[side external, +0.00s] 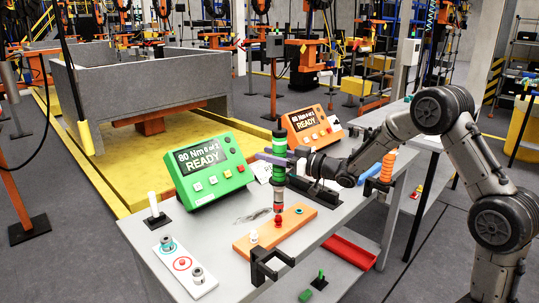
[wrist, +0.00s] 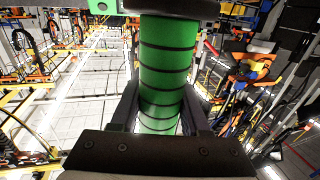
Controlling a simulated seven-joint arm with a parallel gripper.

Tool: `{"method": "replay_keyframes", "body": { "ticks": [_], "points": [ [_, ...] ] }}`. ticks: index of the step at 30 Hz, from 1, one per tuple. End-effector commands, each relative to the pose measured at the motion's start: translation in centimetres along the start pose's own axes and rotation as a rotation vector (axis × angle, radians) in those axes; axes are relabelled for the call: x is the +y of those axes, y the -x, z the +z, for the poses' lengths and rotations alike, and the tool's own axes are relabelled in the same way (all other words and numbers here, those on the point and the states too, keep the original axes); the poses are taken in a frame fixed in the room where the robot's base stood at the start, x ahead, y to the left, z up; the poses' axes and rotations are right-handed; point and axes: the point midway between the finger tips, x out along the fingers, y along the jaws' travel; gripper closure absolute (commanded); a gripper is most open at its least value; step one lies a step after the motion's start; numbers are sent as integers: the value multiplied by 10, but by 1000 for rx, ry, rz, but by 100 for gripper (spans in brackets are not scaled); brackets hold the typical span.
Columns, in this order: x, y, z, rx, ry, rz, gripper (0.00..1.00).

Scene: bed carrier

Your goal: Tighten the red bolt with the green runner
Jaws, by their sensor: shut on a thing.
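My gripper (side external: 281,157) is shut on the green runner (side external: 279,173), which it holds upright above the worktable. The green runner's ringed green body fills the middle of the wrist view (wrist: 166,70), between the two fingers. Its dark and red lower end points down at the red bolt (side external: 278,221), which stands on the orange board (side external: 262,241). The tip is directly above or touching the bolt; I cannot tell which. The green controller (side external: 208,172) stands left of the runner, and its screen reads "80 Nm" and "READY".
An orange controller (side external: 312,127) stands behind, also reading "READY". An orange runner (side external: 388,165) stands upright at the right. A white plate with sockets (side external: 185,268) lies front left. A black bracket (side external: 264,268) sits at the table's front edge, near a red tray (side external: 349,250) below.

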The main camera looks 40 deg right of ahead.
Motion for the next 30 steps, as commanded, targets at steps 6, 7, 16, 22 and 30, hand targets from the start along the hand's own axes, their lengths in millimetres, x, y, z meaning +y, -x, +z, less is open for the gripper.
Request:
{"method": "replay_keyframes", "body": {
  "ticks": [6,7,16,22,30],
  "points": [
    [0,-1,-5,11,5,0,100],
    [0,-1,-5,11,5,0,100],
    [0,-1,0,12,5,0,100],
    [0,-1,3,12,5,0,100],
    [0,-1,6,12,4,0,100]
  ]
}}
